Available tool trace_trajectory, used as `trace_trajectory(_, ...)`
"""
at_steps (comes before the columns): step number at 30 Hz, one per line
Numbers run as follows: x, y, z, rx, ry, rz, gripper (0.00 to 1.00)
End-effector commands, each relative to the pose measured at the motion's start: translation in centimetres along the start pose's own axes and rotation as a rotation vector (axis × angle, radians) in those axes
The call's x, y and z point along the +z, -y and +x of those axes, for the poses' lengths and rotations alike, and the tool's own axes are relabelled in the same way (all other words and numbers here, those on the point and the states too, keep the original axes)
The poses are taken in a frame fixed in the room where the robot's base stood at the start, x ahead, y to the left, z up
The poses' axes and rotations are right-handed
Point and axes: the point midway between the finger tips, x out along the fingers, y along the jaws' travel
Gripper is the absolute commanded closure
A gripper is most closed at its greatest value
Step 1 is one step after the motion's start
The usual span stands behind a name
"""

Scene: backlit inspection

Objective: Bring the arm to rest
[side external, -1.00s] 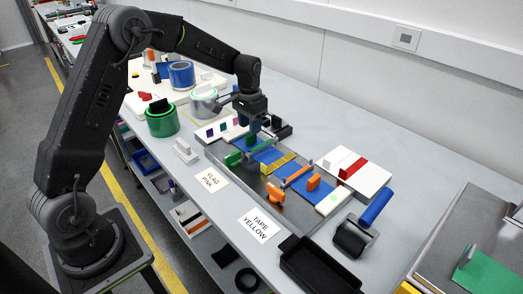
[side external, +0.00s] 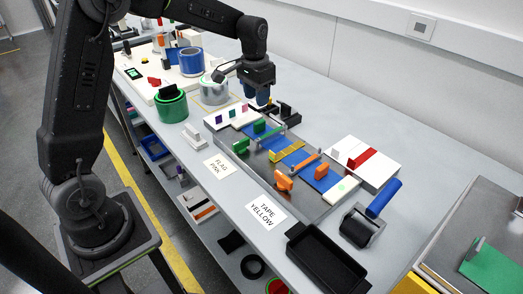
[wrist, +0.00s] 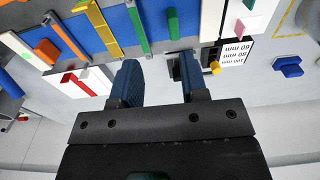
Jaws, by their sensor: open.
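My gripper (side external: 263,98) has dark blue fingers and hangs above the far end of the grey metal plate (side external: 310,204), apart from it. In the wrist view the fingers of my gripper (wrist: 158,76) are spread, with nothing held between them. A blue strip (side external: 274,142) runs along the plate, crossed by a yellow strip (side external: 288,152) and by green and orange bars. In the wrist view a small black holder (wrist: 178,66) is partly hidden behind the right finger.
The "FLAG PINK" card (side external: 221,166) and "TAPE YELLOW" card (side external: 267,211) lie along the front. Green roll (side external: 170,104) and blue roll (side external: 191,62) stand behind.

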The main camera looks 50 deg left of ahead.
Motion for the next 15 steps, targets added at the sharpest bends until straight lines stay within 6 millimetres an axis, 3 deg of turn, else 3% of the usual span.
trace_trajectory(1, 1.3, -1.1, -2.1, -0.006, -0.034, 0.003, 0.6)
trace_trajectory(6, 6.5, -4.0, -7.0, -0.016, -0.126, 0.004, 0.6)
trace_trajectory(10, 10.9, -6.0, -9.6, -0.018, -0.198, 0.003, 0.6)
trace_trajectory(15, 16.9, -8.1, -11.2, -0.012, -0.292, 0.001, 0.6)
